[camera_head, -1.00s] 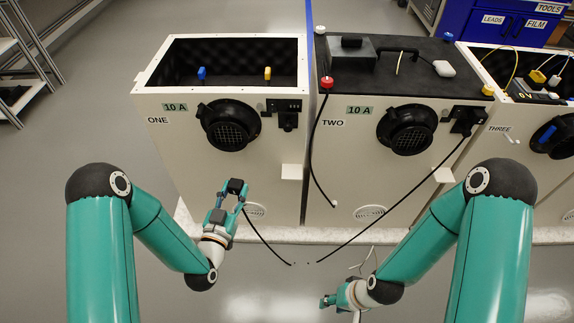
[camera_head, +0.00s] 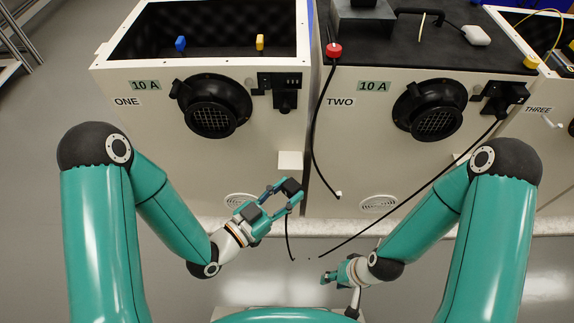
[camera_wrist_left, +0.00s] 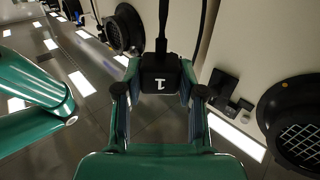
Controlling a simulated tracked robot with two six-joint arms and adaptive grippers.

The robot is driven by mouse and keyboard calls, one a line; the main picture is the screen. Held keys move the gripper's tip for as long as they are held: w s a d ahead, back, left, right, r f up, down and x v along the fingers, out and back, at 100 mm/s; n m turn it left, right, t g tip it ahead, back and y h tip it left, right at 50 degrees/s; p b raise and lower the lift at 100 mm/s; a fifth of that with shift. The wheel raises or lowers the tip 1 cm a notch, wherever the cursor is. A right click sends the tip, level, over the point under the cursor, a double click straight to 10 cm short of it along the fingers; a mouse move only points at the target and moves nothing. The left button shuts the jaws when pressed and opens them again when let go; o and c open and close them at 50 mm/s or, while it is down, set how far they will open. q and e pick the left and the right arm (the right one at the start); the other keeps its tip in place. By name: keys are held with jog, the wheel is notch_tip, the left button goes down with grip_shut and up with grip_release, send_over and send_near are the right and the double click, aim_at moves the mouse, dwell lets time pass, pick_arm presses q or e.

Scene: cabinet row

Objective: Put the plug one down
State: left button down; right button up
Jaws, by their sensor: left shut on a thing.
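Plug one (camera_wrist_left: 161,75), a black block marked "1" with a black cable, is between the fingers of my left gripper (camera_wrist_left: 160,92). In the head view the left gripper (camera_head: 275,195) is shut on the plug (camera_head: 291,187), in front of the lower right part of cabinet one (camera_head: 160,140). The cable hangs down from it towards the floor. A small white ledge (camera_head: 290,160) projects from the cabinet just above the plug, apart from it in the picture. My right gripper (camera_head: 328,277) is low, in front of cabinet two; its jaws are too small to read.
Cabinet two (camera_head: 365,140) stands to the right with a plug in its black socket (camera_head: 504,97) and a cable running down to the floor. Cabinet one's socket (camera_head: 285,97) is on its upper right front. Round black vents (camera_head: 213,108) protrude. Floor on the left is clear.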

pick_arm(q)
jog(key=w+b, duration=0.2)
jog(key=b, duration=0.2)
jog(key=shift+w+f+b, duration=0.25)
jog(key=shift+w+b, duration=0.15)
send_over(287, 163)
jog(key=shift+s+r+b, duration=0.15)
jog(key=shift+r+b, duration=0.2)
jog(key=shift+f, duration=0.7)
notch_tip(287, 163, down, 5)
jog(key=b, duration=0.2)
jog(key=shift+f+b, duration=0.15)
jog(key=shift+b, duration=0.15)
jog(key=shift+f, duration=0.25)
jog(key=shift+w, duration=0.2)
jog(key=shift+r, duration=0.1)
